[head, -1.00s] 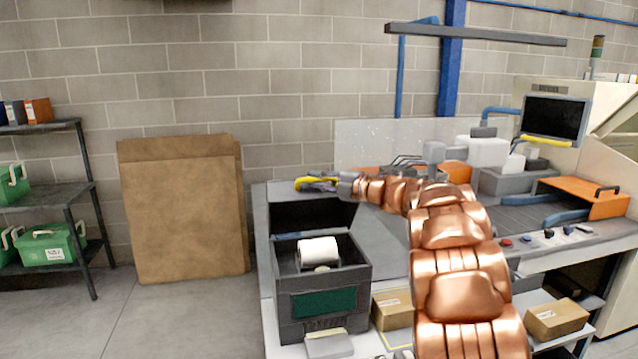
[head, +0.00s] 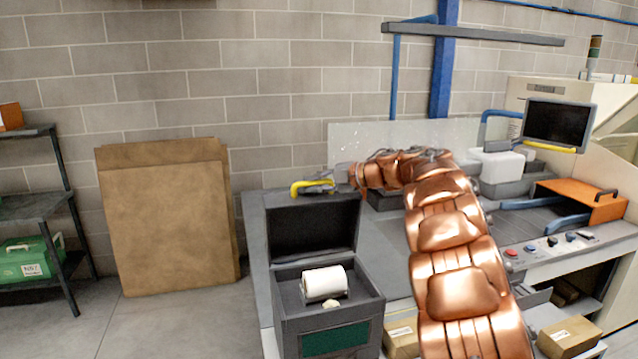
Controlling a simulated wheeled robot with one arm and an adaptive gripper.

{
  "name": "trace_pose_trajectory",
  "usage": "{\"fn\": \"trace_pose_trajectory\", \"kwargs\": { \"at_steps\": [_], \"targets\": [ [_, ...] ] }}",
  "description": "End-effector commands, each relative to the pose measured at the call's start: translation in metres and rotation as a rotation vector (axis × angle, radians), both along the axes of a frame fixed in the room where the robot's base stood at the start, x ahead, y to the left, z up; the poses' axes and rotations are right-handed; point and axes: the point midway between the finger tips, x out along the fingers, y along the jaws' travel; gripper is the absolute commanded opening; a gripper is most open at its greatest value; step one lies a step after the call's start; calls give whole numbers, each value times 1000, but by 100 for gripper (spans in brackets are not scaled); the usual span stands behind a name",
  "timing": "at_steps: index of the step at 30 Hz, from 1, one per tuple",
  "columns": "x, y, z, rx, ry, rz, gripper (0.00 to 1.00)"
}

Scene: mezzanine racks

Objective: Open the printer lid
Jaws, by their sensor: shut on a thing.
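The printer (head: 376,311) is a dark grey box at the bench's left front, with a white paper roll (head: 325,282) inside its open top. Its lid (head: 312,229) stands raised at the back, dark inner side toward me. A yellow handle (head: 297,188) shows at the lid's top edge. My gripper (head: 325,187) is at this top edge, shut on the yellow handle. The fingers are small in view, so the exact contact is hard to see.
A bench with a clear panel (head: 375,143) stands behind the printer. Cardboard sheets (head: 165,220) lean on the wall at left, beside a dark shelf (head: 35,207). A monitor (head: 556,124) and an orange case (head: 580,200) are at right. Small cartons (head: 568,336) sit below.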

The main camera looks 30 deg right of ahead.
Motion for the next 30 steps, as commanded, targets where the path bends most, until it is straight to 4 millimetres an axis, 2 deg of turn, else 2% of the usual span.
{"fn": "trace_pose_trajectory", "kwargs": {
  "at_steps": [17,18,24,30],
  "targets": [
    [3,5,1,2,12,5,0],
    [3,5,1,2,11,6,19],
    [3,6,1,2,13,7,40],
    [3,6,0,2,13,8,41]
  ]
}}
